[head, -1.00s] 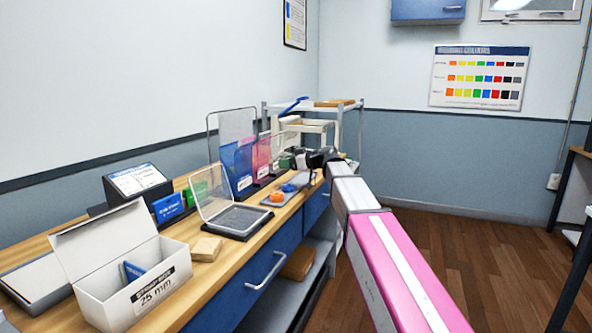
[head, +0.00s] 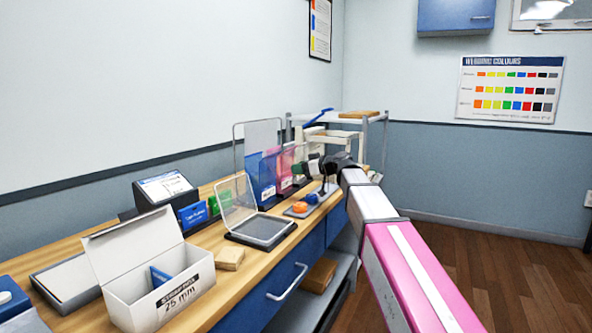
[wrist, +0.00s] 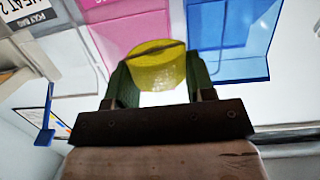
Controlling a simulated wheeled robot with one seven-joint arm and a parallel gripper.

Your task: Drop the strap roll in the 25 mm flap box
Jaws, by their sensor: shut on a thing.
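A yellow strap roll (wrist: 155,65) is held between the green fingers of my gripper (wrist: 158,82) in the wrist view. The roll is raised off the surfaces below it. In the head view my gripper (head: 310,170) is at the far end of the bench, near the pink and blue panels, and the roll cannot be made out there. The white 25 mm flap box (head: 178,300) stands at the near left of the bench with its lid up. A blue piece (head: 160,277) shows inside it. My gripper is well away from the box.
A clear-lidded tray (head: 262,232), an orange roll (head: 300,207) and a tan block (head: 229,258) lie between gripper and box. A dark display stand (head: 165,189) and green and blue packs stand behind. A white shelf cart (head: 345,130) is beyond. Open floor lies right of the bench.

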